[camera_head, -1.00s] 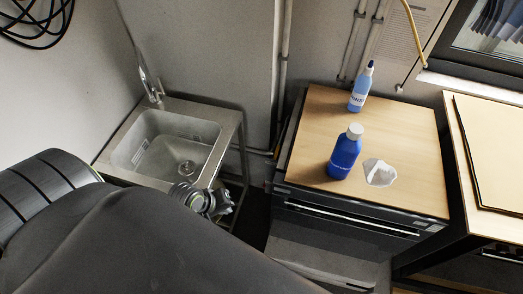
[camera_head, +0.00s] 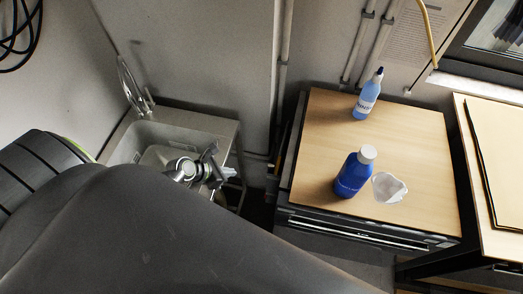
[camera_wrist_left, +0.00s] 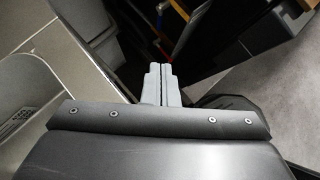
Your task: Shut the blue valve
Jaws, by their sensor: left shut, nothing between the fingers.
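No blue valve can be made out in either view. My left arm fills the lower left of the head view. My left gripper (camera_head: 208,167) shows small at its far end, in front of the sink's right part and hiding some of it. In the left wrist view its two grey fingers (camera_wrist_left: 163,84) lie side by side, shut and empty. My right gripper is in neither view.
A steel sink (camera_head: 190,117) with a tap (camera_head: 132,85) stands at the left. Pipes (camera_head: 284,70) run down the wall. A wood-topped unit (camera_head: 420,140) carries a dark blue bottle (camera_head: 352,178), a light blue bottle (camera_head: 366,103) and a whitish patch (camera_head: 388,188). Grey floor (camera_wrist_left: 285,85) is clear.

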